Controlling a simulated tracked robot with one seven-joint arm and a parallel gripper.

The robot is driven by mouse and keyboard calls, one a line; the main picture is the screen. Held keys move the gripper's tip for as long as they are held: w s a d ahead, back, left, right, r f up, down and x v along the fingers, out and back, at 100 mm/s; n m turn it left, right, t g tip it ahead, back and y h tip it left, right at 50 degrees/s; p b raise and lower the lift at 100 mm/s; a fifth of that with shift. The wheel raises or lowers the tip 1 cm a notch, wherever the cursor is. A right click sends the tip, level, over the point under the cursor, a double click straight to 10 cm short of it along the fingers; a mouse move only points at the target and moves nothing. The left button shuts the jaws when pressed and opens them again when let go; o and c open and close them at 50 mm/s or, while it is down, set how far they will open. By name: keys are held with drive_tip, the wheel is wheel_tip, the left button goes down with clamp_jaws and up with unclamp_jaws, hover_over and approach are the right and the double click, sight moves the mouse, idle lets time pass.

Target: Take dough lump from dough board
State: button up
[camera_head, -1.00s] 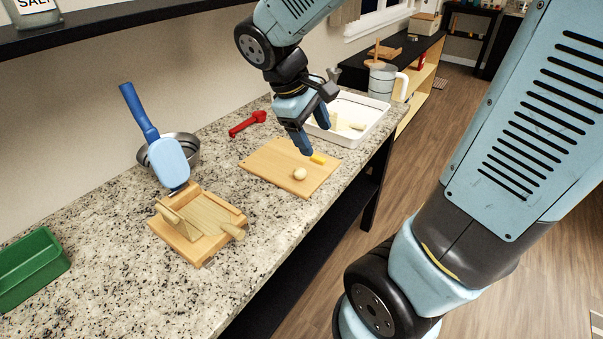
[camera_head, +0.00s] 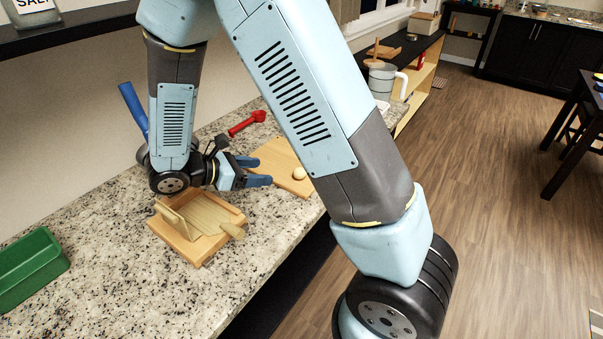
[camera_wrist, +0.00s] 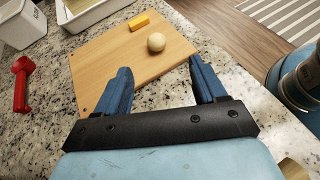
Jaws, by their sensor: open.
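The dough lump (camera_wrist: 156,42) is a small pale ball resting on the dough board (camera_wrist: 98,67), a flat wooden board. In the head view the dough lump (camera_head: 299,173) shows just left of my arm, and part of the dough board (camera_head: 273,152) is hidden by my arm. My gripper (camera_head: 262,172) is open and empty, low over the counter at the board's near left edge, with its fingers pointing toward the lump. In the wrist view my gripper (camera_wrist: 160,80) has its two blue fingers spread, with the lump beyond them and between their lines.
A yellow block (camera_wrist: 139,22) lies on the board close to the lump. A red tool (camera_head: 247,122) lies behind the board. A white tray (camera_wrist: 85,15) stands beyond it. A wooden press (camera_head: 200,222) stands below my gripper, and a green bin (camera_head: 30,268) is at left.

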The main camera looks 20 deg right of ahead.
sight(295, 176)
drive_tip(key=shift+w+a+f+n, duration=0.15)
drive_tip(key=shift+a+f+n, duration=0.1)
drive_tip(key=shift+f+n, duration=0.2)
drive_tip(key=x, duration=1.3)
drive_tip(key=shift+w+d+f, duration=0.15)
drive_tip(key=shift+w, duration=0.2)
drive_tip(key=c, duration=1.1)
